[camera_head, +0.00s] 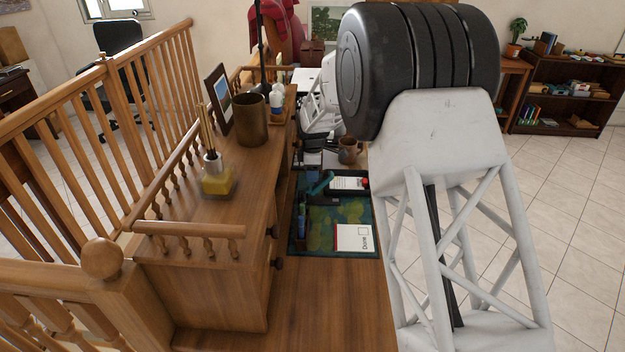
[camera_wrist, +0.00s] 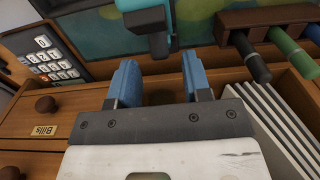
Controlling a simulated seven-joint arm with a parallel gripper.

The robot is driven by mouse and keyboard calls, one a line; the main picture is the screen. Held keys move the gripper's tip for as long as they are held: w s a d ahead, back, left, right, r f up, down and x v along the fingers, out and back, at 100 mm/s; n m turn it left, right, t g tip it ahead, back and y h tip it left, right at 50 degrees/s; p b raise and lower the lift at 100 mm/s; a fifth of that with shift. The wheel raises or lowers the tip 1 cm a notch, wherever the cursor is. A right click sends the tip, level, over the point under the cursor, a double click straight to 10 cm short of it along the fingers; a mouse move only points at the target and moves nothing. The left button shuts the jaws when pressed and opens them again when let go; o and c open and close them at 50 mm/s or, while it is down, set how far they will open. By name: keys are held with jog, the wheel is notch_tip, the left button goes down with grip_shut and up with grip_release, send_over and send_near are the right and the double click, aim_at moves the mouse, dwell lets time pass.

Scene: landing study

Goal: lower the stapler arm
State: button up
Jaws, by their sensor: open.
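The stapler, teal and black, is partly cut off at the top edge of the wrist view, with its teal part (camera_wrist: 159,12) beside a black part. In the head view a small teal shape that looks like the stapler (camera_head: 322,183) lies on the desk mat, its teal part slanting upward; it is too small to judge its opening. My gripper (camera_wrist: 160,88) shows two blue fingers, apart, with nothing between them. The stapler is beyond the fingertips in the wrist view, and I see no contact. The fingers cannot be made out in the head view.
A keypad device (camera_wrist: 50,58), small drawers (camera_wrist: 75,118), dark, green and blue pens (camera_wrist: 290,50) and upright white papers (camera_wrist: 275,120) surround the fingers. On the desk are a mug (camera_head: 349,150), a white card (camera_head: 354,238) and a green patterned mat (camera_head: 335,215). A wooden railing stands left.

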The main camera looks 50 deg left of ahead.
jog(key=shift+f, duration=1.55)
grip_shut()
